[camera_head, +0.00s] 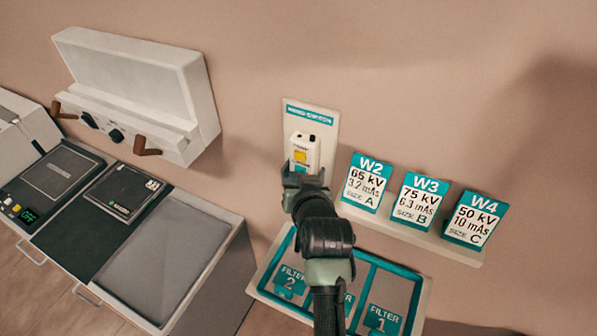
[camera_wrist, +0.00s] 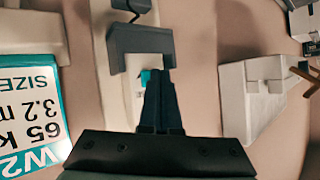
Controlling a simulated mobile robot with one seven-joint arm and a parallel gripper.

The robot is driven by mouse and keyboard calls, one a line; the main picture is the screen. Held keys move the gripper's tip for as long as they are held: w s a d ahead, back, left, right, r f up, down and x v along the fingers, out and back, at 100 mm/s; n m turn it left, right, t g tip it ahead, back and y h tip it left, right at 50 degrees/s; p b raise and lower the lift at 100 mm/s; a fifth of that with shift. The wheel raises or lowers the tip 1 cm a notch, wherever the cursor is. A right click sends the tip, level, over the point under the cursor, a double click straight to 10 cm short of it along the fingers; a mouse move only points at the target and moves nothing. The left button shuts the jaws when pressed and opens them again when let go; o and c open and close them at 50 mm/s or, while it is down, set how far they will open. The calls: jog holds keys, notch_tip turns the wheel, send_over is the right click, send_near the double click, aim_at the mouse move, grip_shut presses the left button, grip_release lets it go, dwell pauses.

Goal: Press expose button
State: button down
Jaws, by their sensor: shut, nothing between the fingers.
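The hand switch (camera_head: 306,148) is a small white box on a pale wall plate (camera_head: 326,120) headed by a teal label. It has a yellow square button (camera_head: 299,156) and a teal patch (camera_head: 300,168) below it. The lettering beside them is too small to read, so I cannot tell which is the expose button. My gripper (camera_head: 303,181) is just below the switch face, its dark fingers pointing toward it. In the wrist view the fingers (camera_wrist: 158,75) are together and empty, beside a small teal patch (camera_wrist: 145,77) under a grey bracket-like part (camera_wrist: 140,42). Contact cannot be told.
Cards W2 (camera_head: 366,183), W3 (camera_head: 419,202) and W4 (camera_head: 475,221) stand on a ledge to the right. A teal filter tray (camera_head: 261,284) is below. A console (camera_head: 180,258) and a white wall unit (camera_head: 135,75) are at left. The wall above the switch is clear.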

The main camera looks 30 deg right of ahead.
jog(key=shift+a, duration=0.1)
jog(key=shift+s+a+p, duration=0.45)
jog(key=shift+s+a, duration=0.1)
jog(key=shift+a, duration=0.05)
jog(key=shift+s+a+p, duration=0.6)
jog(key=shift+s+a, duration=0.15)
jog(key=shift+a, duration=0.25)
jog(key=shift+s+a+p, duration=0.6)
jog(key=shift+s+a, duration=0.15)
jog(key=shift+a, duration=0.2)
dwell(0.5)
